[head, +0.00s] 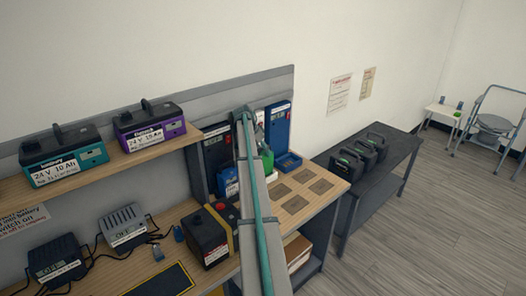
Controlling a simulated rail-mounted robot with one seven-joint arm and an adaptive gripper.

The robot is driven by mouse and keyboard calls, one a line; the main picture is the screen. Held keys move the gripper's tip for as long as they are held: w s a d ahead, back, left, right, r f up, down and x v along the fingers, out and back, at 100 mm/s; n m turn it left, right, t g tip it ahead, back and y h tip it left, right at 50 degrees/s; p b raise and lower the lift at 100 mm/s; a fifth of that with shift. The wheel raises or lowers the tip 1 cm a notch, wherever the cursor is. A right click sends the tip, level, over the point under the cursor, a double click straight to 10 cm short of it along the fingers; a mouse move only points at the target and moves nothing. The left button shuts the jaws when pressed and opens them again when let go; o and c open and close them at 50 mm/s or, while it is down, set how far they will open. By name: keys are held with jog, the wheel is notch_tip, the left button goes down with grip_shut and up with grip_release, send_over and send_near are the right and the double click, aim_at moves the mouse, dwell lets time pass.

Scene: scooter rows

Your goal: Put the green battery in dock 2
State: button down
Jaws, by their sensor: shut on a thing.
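A green battery (267,160) shows only in part in the head view, just right of my arm and in front of the back panel. My gripper (261,142), at the far end of my arm, is shut on it; the fingers are mostly hidden. A tall black unit (214,152) stands left of my arm and a tall blue unit (278,125) stands right of it, both against the panel. Low blue holders sit at their feet, one on the left (228,183) and one on the right (288,162). I cannot read which is dock 2.
A teal battery (65,165) and a purple battery (150,135) stand on the upper shelf (110,165). Several dark squares (295,203) mark the wooden top. Black cases (360,150) sit on a side bench.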

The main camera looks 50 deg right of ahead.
jog(key=shift+f+b, duration=0.55)
jog(key=shift+f, duration=0.45)
dwell(0.5)
jog(key=shift+c, duration=0.7)
grip_release()
jog(key=shift+f, duration=0.15)
jog(key=v, duration=1.3)
jog(key=shift+d, duration=0.15)
jog(key=shift+p+v, duration=1.05)
jog(key=shift+v, duration=2)
jog(key=c, duration=0.4)
jog(key=shift+o, duration=1.3)
jog(key=shift+p+v, duration=0.3)
jog(key=shift+v, duration=0.6)
jog(key=shift+o, duration=0.7)
jog(key=shift+w, duration=0.15)
jog(key=shift+a, duration=0.3)
